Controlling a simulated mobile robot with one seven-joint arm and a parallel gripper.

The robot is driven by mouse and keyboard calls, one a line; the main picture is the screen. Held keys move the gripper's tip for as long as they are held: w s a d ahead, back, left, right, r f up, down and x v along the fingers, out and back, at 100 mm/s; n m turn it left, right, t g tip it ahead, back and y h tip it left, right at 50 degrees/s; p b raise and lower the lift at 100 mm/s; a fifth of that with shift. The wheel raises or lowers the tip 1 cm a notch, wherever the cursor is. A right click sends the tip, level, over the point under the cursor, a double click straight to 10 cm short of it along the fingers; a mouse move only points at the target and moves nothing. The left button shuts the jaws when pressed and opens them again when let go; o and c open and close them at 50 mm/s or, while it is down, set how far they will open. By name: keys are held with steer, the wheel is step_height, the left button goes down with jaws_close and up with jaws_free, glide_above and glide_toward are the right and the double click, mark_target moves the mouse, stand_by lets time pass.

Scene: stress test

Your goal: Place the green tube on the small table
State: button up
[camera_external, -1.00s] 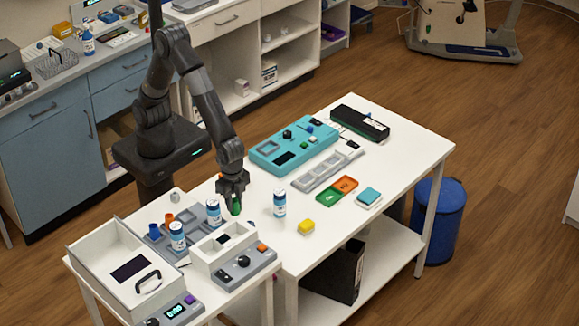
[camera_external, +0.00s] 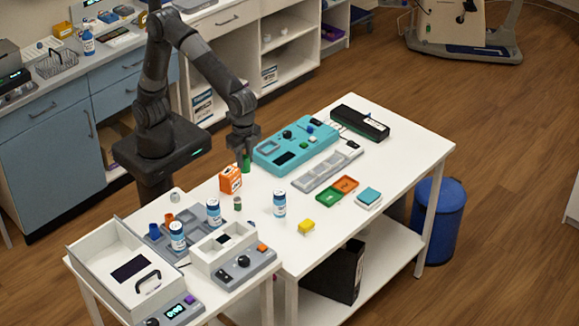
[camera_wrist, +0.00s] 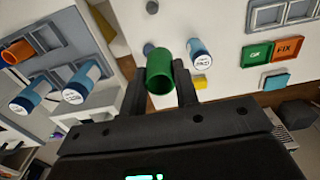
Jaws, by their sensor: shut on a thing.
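My gripper (camera_external: 243,142) is shut on a green tube (camera_external: 246,165) and holds it above the back left part of the large white table (camera_external: 300,225). The small white table (camera_external: 212,298) stands at the lower left, against the large one. It carries a white tray, a grey rack and control boxes.
An orange box (camera_external: 230,178) and a small dark jar (camera_external: 237,203) stand left of and below the tube. A white-and-blue bottle (camera_external: 279,204) and a yellow block (camera_external: 306,226) are nearby. A teal device (camera_external: 296,146) lies to the right. The grey rack (camera_external: 158,240) holds bottles.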

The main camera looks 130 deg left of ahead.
step_height(320, 180, up, 2)
steer(key=shift+r, duration=0.25)
steer(key=s+d+n, duration=0.2)
steer(key=s+d, duration=0.1)
steer(key=d, duration=0.8)
steer(key=s+d+n, duration=0.3)
steer(key=d, duration=0.8)
steer(key=shift+w+a+f, duration=0.1)
steer(key=shift+a+f, duration=0.05)
steer(key=shift+f, duration=2.95)
steer(key=shift+w+a+f, duration=0.1)
steer(key=shift+f, duration=2.95)
steer(key=shift+f, duration=0.3)
steer(key=o, duration=1.1)
steer(key=shift+r, duration=0.15)
